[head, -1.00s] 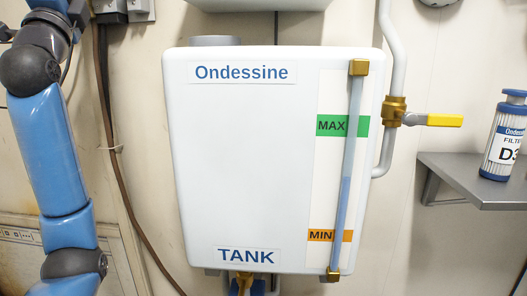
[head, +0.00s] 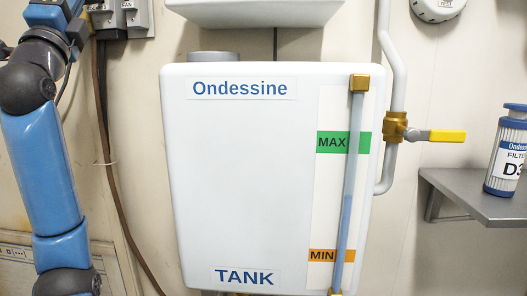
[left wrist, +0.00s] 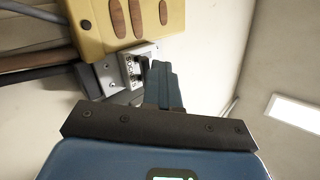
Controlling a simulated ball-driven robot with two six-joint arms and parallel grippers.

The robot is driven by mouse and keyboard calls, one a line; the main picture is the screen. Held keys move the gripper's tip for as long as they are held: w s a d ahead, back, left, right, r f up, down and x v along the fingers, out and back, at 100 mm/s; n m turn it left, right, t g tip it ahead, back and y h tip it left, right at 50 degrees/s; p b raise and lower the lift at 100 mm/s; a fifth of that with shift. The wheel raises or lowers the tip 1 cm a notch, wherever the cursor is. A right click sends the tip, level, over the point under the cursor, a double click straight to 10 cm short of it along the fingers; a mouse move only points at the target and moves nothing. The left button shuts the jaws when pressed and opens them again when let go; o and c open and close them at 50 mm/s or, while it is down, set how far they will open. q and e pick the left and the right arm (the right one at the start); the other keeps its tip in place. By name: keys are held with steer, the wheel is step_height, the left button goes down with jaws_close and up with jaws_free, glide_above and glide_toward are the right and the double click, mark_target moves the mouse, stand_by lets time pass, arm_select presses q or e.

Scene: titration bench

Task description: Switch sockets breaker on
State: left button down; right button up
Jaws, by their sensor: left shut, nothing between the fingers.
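In the left wrist view a small grey breaker (left wrist: 133,70), with a label that seems to begin "SOCK", is on the wall just left of my fingertips. Its switch position is too small to tell. My left gripper (left wrist: 160,66) is shut and empty, with its blue fingertips close beside the breaker; I cannot tell whether they touch it. In the head view, grey breaker boxes (head: 138,18) show at the top left, cut off by the frame edge. My left arm rises past them, and its gripper is out of that view. My right gripper is in neither view.
Brown cable (head: 104,120) hangs below the breakers.

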arm_select(q)
steer(key=s, duration=0.1)
steer(key=s+b, duration=0.1)
steer(key=s, duration=0.3)
steer(key=shift+s+a+b, duration=0.1)
steer(key=shift+a+b, duration=0.15)
steer(key=shift+b, duration=0.15)
steer(key=shift+s+r, duration=0.1)
steer(key=shift+s, duration=0.05)
